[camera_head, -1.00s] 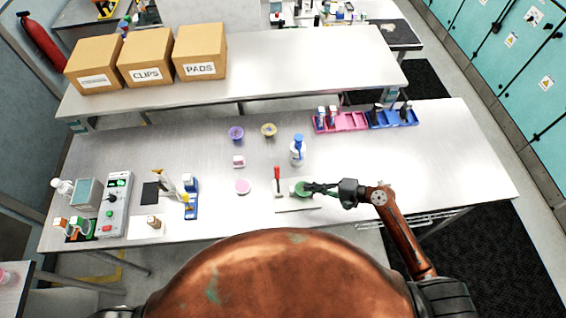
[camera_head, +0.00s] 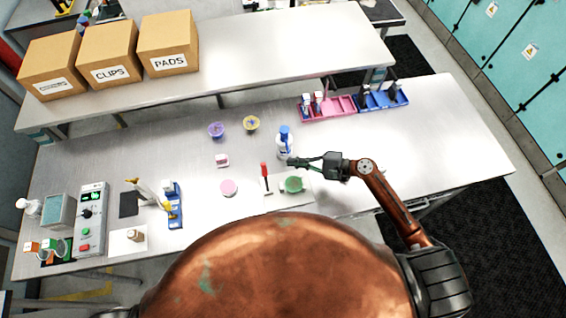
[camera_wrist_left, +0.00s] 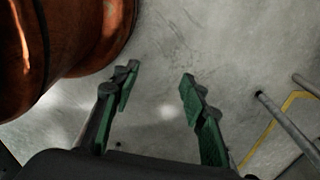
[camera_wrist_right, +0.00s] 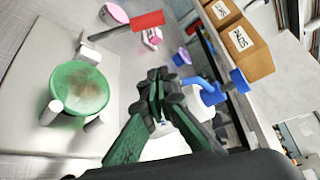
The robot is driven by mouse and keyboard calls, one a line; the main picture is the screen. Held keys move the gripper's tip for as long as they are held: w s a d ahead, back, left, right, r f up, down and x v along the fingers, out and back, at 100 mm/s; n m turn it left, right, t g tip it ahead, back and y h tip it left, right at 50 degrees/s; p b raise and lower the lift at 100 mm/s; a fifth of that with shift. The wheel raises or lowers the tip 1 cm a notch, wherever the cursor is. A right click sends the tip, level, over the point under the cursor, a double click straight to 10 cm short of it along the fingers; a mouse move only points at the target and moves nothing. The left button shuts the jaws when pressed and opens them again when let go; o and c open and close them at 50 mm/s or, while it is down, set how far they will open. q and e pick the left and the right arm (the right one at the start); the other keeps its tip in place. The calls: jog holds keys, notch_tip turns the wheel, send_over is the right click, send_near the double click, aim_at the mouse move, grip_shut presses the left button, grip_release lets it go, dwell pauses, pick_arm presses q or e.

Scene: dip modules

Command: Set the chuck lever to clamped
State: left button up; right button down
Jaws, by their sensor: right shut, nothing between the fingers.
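The chuck is a pale plate (camera_head: 304,193) with a round green-rimmed disc (camera_head: 293,184) on it. Its lever has a red handle (camera_head: 264,170) and stands at the plate's left side, pointing away from me. In the right wrist view the red handle (camera_wrist_right: 147,21) is at the top, apart from my fingers, and the green disc (camera_wrist_right: 80,90) sits between pale pegs. My right gripper (camera_head: 296,161) is shut and empty, just beyond the disc and to the right of the lever. My left gripper (camera_wrist_left: 158,88) is open and empty over the floor.
A blue-topped white bottle (camera_head: 284,145) stands close by my right fingertips. A pink disc (camera_head: 228,187) and a small pink-and-white block (camera_head: 222,160) lie left of the lever.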

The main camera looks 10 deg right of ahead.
aim_at(265, 177)
jog(key=x, duration=0.3)
jog(key=shift+w+a+r+p, duration=0.1)
jog(key=shift+r+p, duration=0.05)
jog(key=shift+p, duration=0.25)
jog(key=p+x, duration=0.1)
jog(key=x, duration=0.4)
jog(key=shift+a, duration=0.1)
jog(key=s+p, duration=0.1)
jog(key=s+a+r+p, duration=0.1)
jog(key=s, duration=0.1)
jog(key=shift+r+p, duration=0.15)
jog(key=shift+p, duration=0.25)
jog(key=shift+a, duration=0.15)
pick_arm(q)
jog(key=r, duration=0.2)
jog(key=w+r, duration=0.1)
jog(key=r, duration=0.2)
jog(key=shift+w, duration=0.15)
pick_arm(e)
jog(key=shift+s, duration=0.15)
